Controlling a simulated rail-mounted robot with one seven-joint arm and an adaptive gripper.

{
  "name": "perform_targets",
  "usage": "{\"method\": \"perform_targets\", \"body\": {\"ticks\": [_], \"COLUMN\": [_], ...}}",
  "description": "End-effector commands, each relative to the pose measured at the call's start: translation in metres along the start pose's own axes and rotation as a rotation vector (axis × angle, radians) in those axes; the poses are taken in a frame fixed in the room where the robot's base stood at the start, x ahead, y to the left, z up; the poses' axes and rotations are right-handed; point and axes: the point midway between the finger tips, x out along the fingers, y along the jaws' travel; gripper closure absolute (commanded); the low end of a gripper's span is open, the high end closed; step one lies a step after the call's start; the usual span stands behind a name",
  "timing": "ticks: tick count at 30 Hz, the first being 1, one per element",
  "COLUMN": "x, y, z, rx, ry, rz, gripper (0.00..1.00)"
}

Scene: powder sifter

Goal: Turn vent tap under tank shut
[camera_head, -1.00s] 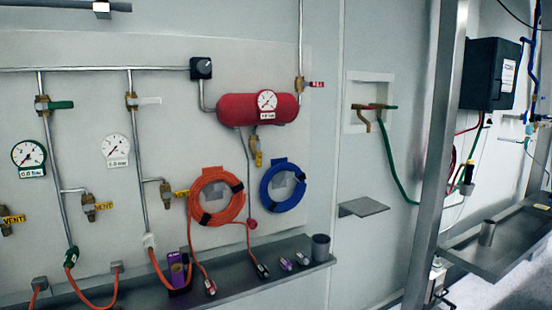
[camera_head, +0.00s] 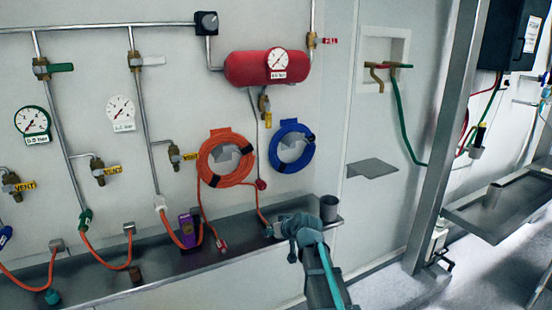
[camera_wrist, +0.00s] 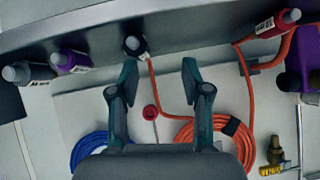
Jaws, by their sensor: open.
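The red tank (camera_head: 265,67) with a white gauge is on the wall panel in the head view. Under it hangs the brass vent tap (camera_head: 264,103) with a yellow, roughly upright handle or tag; its exact setting is too small to tell. My gripper (camera_head: 284,225) is well below the tap, in front of the shelf's right part. In the wrist view, which is upside down, my gripper (camera_wrist: 158,72) is open, with nothing between its fingers. The tank and its tap do not show there.
An orange hose coil (camera_head: 227,158) and a blue hose coil (camera_head: 292,147) hang below the tank. The shelf (camera_head: 150,268) carries a purple box (camera_head: 188,229) and a grey cup (camera_head: 328,208). Another vent tap (camera_head: 175,156) is to the left. A small ledge (camera_head: 372,166) juts out at right.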

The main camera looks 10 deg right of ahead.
Motion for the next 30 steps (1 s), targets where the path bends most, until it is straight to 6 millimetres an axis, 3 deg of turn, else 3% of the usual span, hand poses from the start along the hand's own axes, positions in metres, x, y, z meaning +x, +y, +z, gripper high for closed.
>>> {"method": "perform_targets", "body": {"ticks": [1, 6, 9, 12, 15, 20, 30], "x": [-0.009, -0.062, -0.099, -0.131, -0.153, -0.165, -0.129], "y": [0.004, 0.01, 0.012, 0.013, 0.013, 0.013, 0.012], "z": [-0.044, -0.172, -0.232, -0.276, -0.302, -0.32, -0.351], "rx": [-0.018, -0.08, -0.109, -0.13, -0.142, -0.15, -0.149], "ry": [0.079, 0.341, 0.47, 0.569, 0.632, 0.669, 0.667], "rz": [-0.003, -0.002, 0.01, 0.023, 0.032, 0.038, 0.037], "gripper": [0.52, 0.52, 0.52, 0.52, 0.52, 0.52, 0.52]}}
